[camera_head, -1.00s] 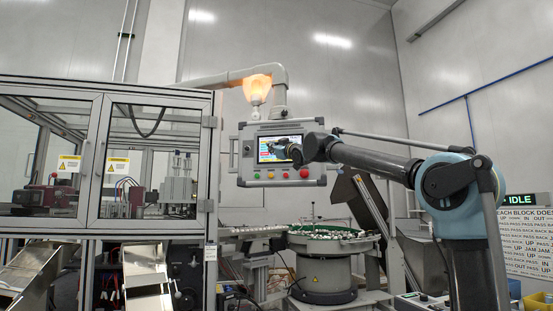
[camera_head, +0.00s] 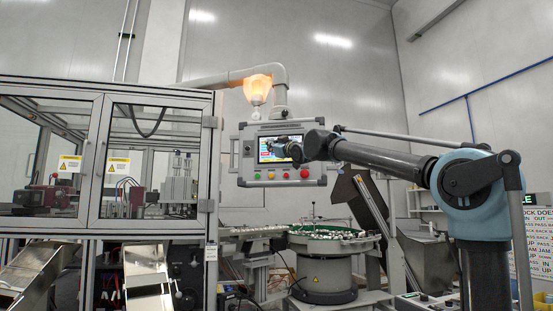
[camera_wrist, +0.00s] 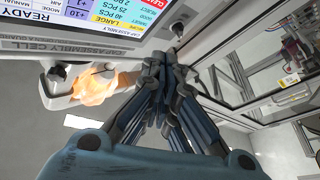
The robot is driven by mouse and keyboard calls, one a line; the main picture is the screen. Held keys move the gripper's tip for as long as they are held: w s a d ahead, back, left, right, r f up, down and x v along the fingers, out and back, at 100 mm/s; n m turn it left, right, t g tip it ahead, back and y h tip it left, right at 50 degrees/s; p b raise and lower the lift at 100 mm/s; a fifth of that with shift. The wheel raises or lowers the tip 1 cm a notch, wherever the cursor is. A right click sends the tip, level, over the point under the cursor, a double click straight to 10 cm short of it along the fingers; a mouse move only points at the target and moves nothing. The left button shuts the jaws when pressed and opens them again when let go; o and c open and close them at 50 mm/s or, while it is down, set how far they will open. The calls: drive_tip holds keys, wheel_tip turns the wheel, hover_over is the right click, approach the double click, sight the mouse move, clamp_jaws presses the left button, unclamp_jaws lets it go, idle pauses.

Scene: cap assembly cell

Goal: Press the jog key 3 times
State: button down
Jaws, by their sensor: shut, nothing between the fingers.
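The control panel (camera_head: 240,165) hangs from a grey pipe arm, with a lit touchscreen (camera_head: 268,158) and several coloured buttons below it. My gripper (camera_head: 270,146) is in front of the screen and hides part of it. In the wrist view, my gripper (camera_wrist: 163,58) has its fingers together and empty, near the panel's edge. I cannot pick out a key marked jog. Whether the fingertips touch the panel cannot be told.
A glazed machine enclosure (camera_head: 100,160) stands left of the panel. A bowl feeder (camera_head: 325,260) with small parts is below it. An orange-lit lamp (camera_head: 257,90) hangs above the panel. A dark chute (camera_head: 370,205) is to the right.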

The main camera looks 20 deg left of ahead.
drive_tip(key=shift+w, duration=0.1)
drive_tip(key=w, duration=0.8)
drive_tip(key=shift+w+a, duration=0.3)
drive_tip(key=shift+a, duration=0.05)
drive_tip(key=shift+w+a, duration=0.1)
drive_tip(key=shift+w, duration=0.5)
idle(2.1)
drive_tip(key=shift+s, duration=0.7)
drive_tip(key=shift+s+d, duration=0.15)
drive_tip(key=shift+s, duration=1.1)
drive_tip(key=shift+s+d, duration=0.1)
drive_tip(key=shift+s, duration=1.15)
idle(0.7)
